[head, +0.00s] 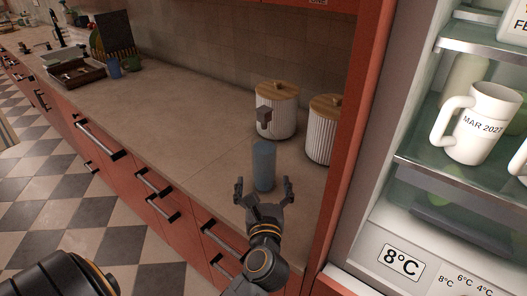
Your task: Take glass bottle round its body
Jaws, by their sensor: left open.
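The glass bottle (264,160) is a plain blue, upright cylinder on the counter, in front of the ribbed canisters. My left gripper (264,187) is open, with its fingers spread to the left and right of the bottle's lower part. The fingertips show gaps to the bottle on both sides. The palm is on the near side of the bottle, and its base is partly hidden by the gripper. How deep the bottle sits between the fingers is hard to tell. My right gripper is not in view.
Two white ribbed canisters with wooden lids, one (284,112) behind the bottle and one (320,142) to its right, stand near the wall. A red cabinet side and an open fridge with a white mug (476,125) are at right. The counter (185,125) left of the bottle is clear.

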